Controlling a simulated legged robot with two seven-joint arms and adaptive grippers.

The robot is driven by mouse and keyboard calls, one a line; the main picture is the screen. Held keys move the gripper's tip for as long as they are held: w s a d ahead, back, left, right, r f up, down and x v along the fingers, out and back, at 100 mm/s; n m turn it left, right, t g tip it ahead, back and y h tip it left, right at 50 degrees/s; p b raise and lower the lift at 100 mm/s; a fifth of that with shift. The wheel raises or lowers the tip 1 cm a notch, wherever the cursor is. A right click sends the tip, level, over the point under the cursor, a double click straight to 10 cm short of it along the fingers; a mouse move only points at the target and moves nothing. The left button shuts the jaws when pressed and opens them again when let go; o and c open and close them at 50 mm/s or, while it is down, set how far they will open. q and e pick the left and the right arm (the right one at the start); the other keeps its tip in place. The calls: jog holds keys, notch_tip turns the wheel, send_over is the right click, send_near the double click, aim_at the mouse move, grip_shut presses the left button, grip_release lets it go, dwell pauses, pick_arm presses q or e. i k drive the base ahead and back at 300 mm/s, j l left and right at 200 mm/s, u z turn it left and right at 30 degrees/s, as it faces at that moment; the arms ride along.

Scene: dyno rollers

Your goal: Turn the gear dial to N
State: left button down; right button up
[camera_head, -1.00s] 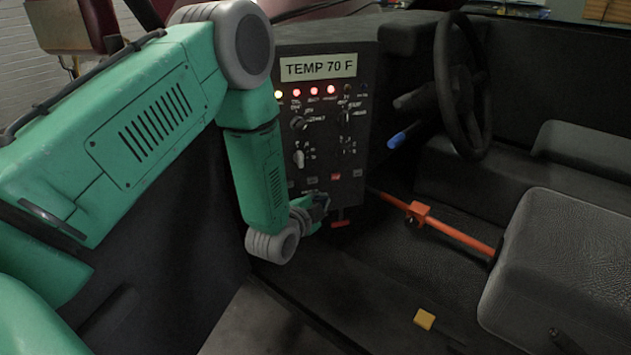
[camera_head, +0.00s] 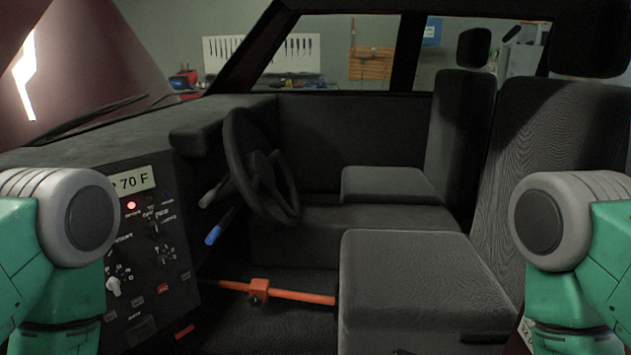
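A black control panel (camera_head: 145,235) stands at the left of the vehicle cabin, with a display (camera_head: 131,183) cut off by my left arm to read "70 F". A pale pointer knob (camera_head: 113,286) sits low on the panel with small letters around it, and looks like the gear dial. The letter it points at is too small to tell. Another dial (camera_head: 165,251) with markings is to its right. My green arms show at the left and right picture edges. Neither gripper is in view, and nothing touches the knob.
A steering wheel (camera_head: 259,168) and a blue-tipped lever (camera_head: 213,235) are right of the panel. An orange bar (camera_head: 290,295) runs low across to the near seat (camera_head: 415,285). A far seat (camera_head: 390,185) stands behind. The space before the panel's right part is clear.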

aim_at(113, 283)
jog(key=l+u, duration=0.2)
jog(key=u, duration=0.25)
jog(key=i+l+u, duration=0.1)
jog(key=u, duration=0.35)
jog(key=l+u, duration=0.3)
jog(key=u, duration=0.15)
